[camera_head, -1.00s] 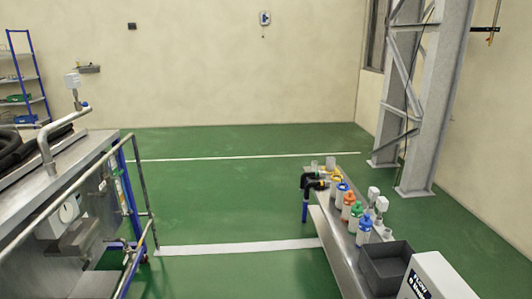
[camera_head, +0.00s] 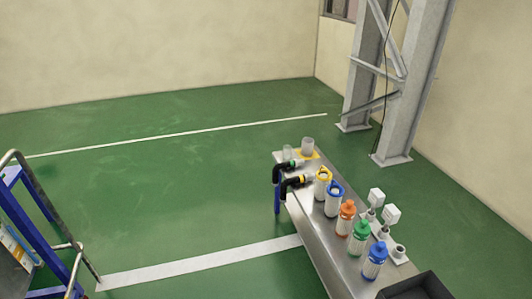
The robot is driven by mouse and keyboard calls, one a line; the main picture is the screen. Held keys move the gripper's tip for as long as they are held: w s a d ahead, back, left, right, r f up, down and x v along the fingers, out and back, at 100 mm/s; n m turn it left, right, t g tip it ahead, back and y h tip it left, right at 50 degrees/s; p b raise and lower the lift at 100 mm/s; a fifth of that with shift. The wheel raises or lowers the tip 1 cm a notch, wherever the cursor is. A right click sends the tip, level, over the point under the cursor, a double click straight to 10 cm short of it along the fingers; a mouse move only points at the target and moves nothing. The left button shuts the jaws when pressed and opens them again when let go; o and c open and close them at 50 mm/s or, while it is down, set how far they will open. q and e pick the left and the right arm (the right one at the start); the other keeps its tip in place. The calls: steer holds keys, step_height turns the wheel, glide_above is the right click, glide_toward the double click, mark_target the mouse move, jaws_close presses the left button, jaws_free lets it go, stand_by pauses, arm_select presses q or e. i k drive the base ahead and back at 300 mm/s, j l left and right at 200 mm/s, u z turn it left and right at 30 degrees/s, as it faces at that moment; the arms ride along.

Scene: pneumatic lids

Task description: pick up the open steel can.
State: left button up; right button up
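A metal bench (camera_head: 315,235) stands at the lower right. A small grey cylinder (camera_head: 308,147) stands at its far end, with a yellow patch under it; it may be the open steel can, but it is too small to tell. A second pale cylinder (camera_head: 288,153) stands just left of it. White containers with a yellow ring (camera_head: 323,177) and a blue ring (camera_head: 335,191) on top stand nearer. Bottles with orange (camera_head: 347,208), green (camera_head: 360,231) and blue (camera_head: 376,253) lids follow in a row.
Blue-framed equipment with rails (camera_head: 35,225) is at lower left. Green floor between is clear.

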mark_target(307, 147)
steer(key=i+j+z, duration=0.5)
steer(key=i, duration=0.15)
steer(key=i+j+u, duration=0.1)
steer(key=i+j, duration=0.25)
steer(key=i+j+u, duration=0.1)
steer(key=i+j, duration=0.25)
steer(key=i, duration=0.15)
steer(key=i+j+u, duration=0.1)
steer(key=i+j, duration=0.2)
steer(key=i, duration=0.15)
steer(key=i+j+u, duration=0.1)
steer(key=i+j, duration=0.15)
steer(key=i, duration=0.2)
steer(key=i+j, duration=0.25)
steer(key=i, duration=0.2)
steer(key=u, duration=0.05)
